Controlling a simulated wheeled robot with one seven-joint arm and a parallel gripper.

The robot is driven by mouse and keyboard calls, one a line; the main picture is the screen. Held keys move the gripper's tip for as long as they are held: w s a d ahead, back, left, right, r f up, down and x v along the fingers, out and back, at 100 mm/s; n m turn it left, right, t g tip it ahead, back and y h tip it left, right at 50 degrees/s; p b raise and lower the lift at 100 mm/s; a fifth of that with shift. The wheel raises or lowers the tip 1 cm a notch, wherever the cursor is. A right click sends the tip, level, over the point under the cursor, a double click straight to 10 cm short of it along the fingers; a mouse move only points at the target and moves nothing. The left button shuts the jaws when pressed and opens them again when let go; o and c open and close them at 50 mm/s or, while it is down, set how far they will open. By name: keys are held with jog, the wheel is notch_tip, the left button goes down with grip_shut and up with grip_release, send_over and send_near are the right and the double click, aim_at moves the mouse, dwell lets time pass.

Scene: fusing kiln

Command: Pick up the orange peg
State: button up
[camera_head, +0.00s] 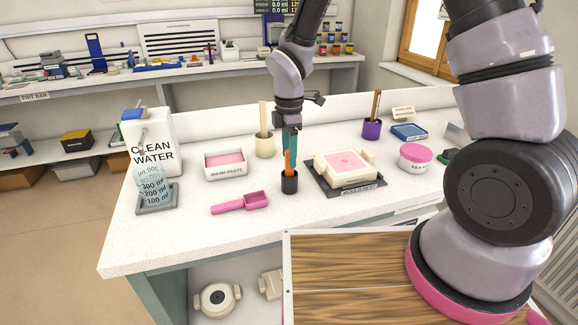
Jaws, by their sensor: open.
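The orange peg (287,162) stands nearly upright in a small black cup (289,183) on the white counter. My gripper (289,152) points down from above, with its teal fingers around or just in front of the peg's upper part. The fingers are open. Whether they touch the peg cannot be told from this view. The peg's lower end is hidden inside the cup.
A pink scoop (241,203) and a warm paste tray (225,165) lie left of the cup. A cream mold (345,168) on a dark board is close on the right. A cream cup (265,143) and purple cup (372,129) stand behind. A water jug (152,143) is far left.

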aim_at(290, 170)
notch_tip(290, 170, down, 3)
jog(key=shift+w+f, duration=0.1)
jog(key=shift+f, duration=0.1)
jog(key=shift+c, duration=0.3)
grip_shut()
